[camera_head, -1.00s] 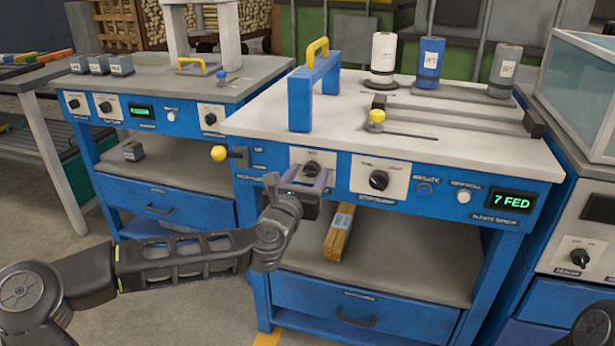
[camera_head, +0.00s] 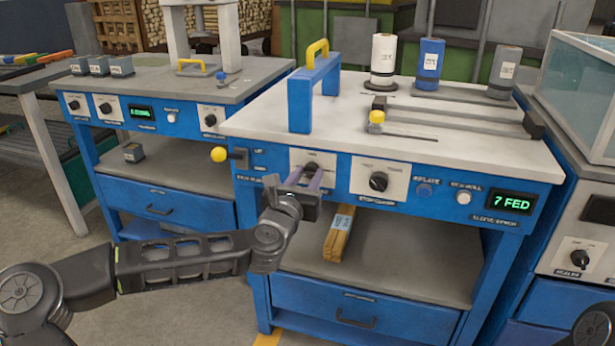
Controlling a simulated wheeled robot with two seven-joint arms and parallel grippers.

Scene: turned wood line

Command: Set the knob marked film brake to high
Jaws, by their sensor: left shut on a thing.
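A dark knob (camera_head: 311,167) sits on a pale plate at the left of the blue front panel of the near bench. My left gripper (camera_head: 305,176) is at this knob and shut on it, its two fingers reaching up from below. The fingers hide much of the knob and the lower plate. A second black knob (camera_head: 378,181), on another pale plate to the right, is free. The small lettering at both knobs is too blurred to read, so I cannot tell which is marked film brake. My right gripper is not in view.
A yellow-ended lever (camera_head: 219,154) sticks out left of the held knob. A blue button (camera_head: 424,190), a white button (camera_head: 463,198) and a green display reading "7 FED" (camera_head: 513,204) are to the right. A wrapped wooden bundle (camera_head: 338,236) lies on the shelf below.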

